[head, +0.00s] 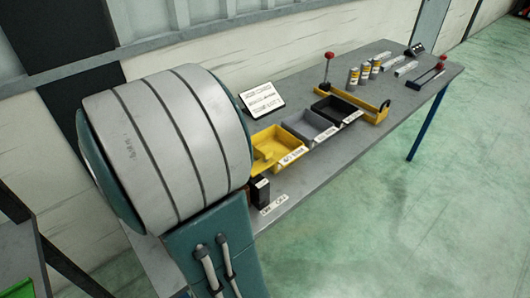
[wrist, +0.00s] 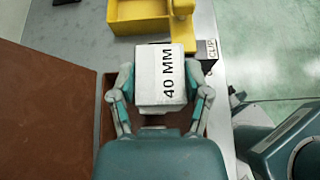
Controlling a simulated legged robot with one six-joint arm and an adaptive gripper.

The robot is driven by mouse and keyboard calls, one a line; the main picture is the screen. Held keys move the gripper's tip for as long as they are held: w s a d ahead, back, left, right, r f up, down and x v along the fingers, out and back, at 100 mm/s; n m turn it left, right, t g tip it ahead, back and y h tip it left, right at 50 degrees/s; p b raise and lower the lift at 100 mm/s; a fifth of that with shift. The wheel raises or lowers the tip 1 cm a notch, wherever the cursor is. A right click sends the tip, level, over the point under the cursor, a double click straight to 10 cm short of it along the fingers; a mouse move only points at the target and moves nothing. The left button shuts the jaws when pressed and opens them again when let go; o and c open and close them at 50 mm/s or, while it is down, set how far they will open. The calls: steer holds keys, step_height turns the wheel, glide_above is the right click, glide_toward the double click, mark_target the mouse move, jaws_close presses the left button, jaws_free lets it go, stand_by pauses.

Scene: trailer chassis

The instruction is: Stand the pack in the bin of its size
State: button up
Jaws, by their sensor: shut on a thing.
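In the wrist view my gripper (wrist: 161,84) is shut on a white pack (wrist: 155,75) marked 40 MM, with one finger on each side of it. The gripper and pack are hidden behind my arm in the head view. A yellow bin (head: 272,150) stands on the bench, its front label seeming to begin with 40. It also shows in the wrist view (wrist: 141,27), just above the pack in the picture. A grey bin (head: 308,127) and a black bin (head: 336,108) stand beside it to the right; their labels are too small to read.
A dark block (head: 260,190) stands on the bench near the yellow bin. A sign (head: 262,100) leans behind. A brown surface (wrist: 45,110) fills the wrist view's left.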

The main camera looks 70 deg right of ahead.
steer(key=s+d+f, duration=0.1)
steer(key=s+d, duration=0.3)
steer(key=d, duration=0.8)
steer(key=s+d+f, duration=0.2)
steer(key=s+d, duration=0.2)
steer(key=d, duration=0.8)
steer(key=shift+s+d+f, duration=0.1)
steer(key=shift+f, duration=2.35)
steer(key=shift+s+d+f, duration=0.1)
steer(key=shift+f, duration=2.3)
steer(key=shift+a, duration=0.1)
steer(key=o, duration=1.3)
steer(key=shift+f, duration=0.1)
steer(key=shift+o, duration=0.2)
